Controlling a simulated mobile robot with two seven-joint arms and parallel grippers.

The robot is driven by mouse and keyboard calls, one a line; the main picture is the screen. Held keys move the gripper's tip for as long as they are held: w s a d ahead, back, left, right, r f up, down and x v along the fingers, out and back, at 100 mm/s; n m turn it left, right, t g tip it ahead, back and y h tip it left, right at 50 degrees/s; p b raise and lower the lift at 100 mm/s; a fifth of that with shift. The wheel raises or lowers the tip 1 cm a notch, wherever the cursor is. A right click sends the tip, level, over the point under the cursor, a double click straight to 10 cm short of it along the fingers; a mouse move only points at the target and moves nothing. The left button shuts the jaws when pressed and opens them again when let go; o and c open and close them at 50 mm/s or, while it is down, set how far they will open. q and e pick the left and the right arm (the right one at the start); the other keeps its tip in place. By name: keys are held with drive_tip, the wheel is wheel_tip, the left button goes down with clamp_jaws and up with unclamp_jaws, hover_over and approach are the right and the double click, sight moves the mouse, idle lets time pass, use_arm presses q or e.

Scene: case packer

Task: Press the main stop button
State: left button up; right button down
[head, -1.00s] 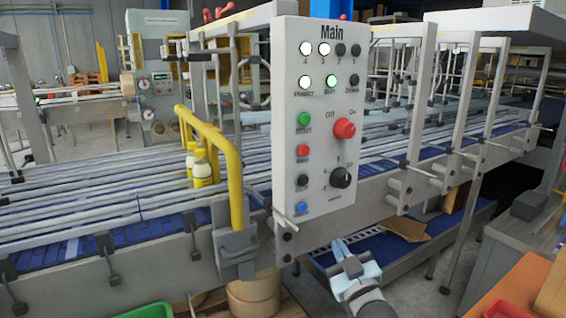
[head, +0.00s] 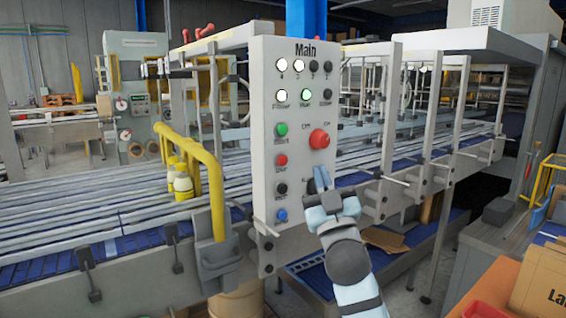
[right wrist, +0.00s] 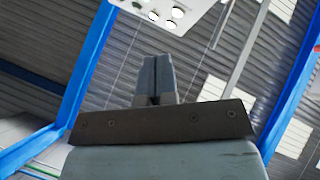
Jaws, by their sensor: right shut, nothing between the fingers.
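The grey control panel (head: 262,200) headed "Main" stands upright in the head view. Its small red button (head: 281,160) is in the left column, below a green button (head: 281,129); the small labels are too blurred to read surely. A larger red knob (head: 319,139) is to the right. My right gripper (head: 321,178) is shut and empty in front of the panel's lower right, below the red knob and right of the small red button. My left gripper is out of view.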

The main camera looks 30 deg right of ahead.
sight(282, 161)
drive_tip(key=shift+w+a+b, duration=0.2)
drive_tip(key=shift+w+b, duration=0.3)
drive_tip(key=shift+w, duration=1.7)
drive_tip(key=shift+w+a+b, duration=0.2)
drive_tip(key=shift+w+b, duration=0.25)
drive_tip(key=shift+w, duration=1.7)
drive_tip(key=shift+w, duration=0.4)
drive_tip(key=shift+w+b, duration=0.3)
drive_tip(key=shift+w, duration=0.2)
drive_tip(key=shift+s, duration=0.1)
drive_tip(key=shift+s+p, duration=0.3)
drive_tip(key=shift+s, duration=0.55)
